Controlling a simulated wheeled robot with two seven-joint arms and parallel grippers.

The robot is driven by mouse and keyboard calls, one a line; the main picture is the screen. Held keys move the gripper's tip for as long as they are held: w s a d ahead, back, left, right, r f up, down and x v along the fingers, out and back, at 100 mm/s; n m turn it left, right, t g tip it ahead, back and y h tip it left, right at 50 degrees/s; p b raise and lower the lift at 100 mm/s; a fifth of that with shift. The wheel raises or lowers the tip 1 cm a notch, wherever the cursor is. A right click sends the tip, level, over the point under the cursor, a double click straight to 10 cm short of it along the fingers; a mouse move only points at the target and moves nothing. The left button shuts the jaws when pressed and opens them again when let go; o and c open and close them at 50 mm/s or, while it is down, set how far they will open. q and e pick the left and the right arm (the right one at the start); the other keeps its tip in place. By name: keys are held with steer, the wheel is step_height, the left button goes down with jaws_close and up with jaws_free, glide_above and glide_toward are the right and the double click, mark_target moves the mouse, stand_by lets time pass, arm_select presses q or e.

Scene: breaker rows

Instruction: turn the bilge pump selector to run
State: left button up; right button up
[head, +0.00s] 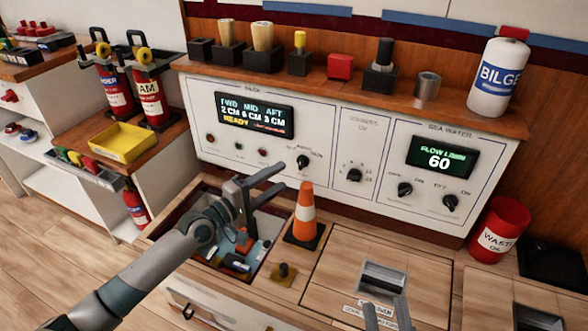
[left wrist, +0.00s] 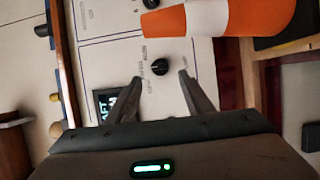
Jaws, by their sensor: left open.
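The bilge panel (head: 260,155) is the left white panel under the wooden shelf. Its black selector knob (head: 303,161) sits at lower right of the display, with lettering too small to read surely. My left gripper (head: 281,176) is open and empty, in front of the panel to the left of and below the knob in the head view. In the left wrist view the knob (left wrist: 160,67) shows between the two spread fingers (left wrist: 155,82), beyond their tips, with no visible contact. My right gripper (head: 386,304) shows only its fingertips at the bottom edge, apart and empty.
An orange-white cone (head: 304,215) stands close to the right of my left gripper. An open bin (head: 268,243) lies below the gripper. Other black knobs (head: 354,174) sit on the panels to the right. A red waste bin (head: 498,230) stands at right.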

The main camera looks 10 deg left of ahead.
mark_target(299, 165)
arm_select(q)
steer(key=b+x, duration=0.1)
steer(key=x, duration=0.6)
arm_select(e)
steer(key=shift+d+r+t, duration=0.25)
steer(key=shift+r+t, duration=0.1)
steer(key=shift+r, duration=0.15)
steer(key=shift+d+r+t, duration=0.25)
steer(key=shift+r+t, duration=0.1)
steer(key=shift+r, duration=0.15)
arm_select(q)
steer(key=c, duration=1)
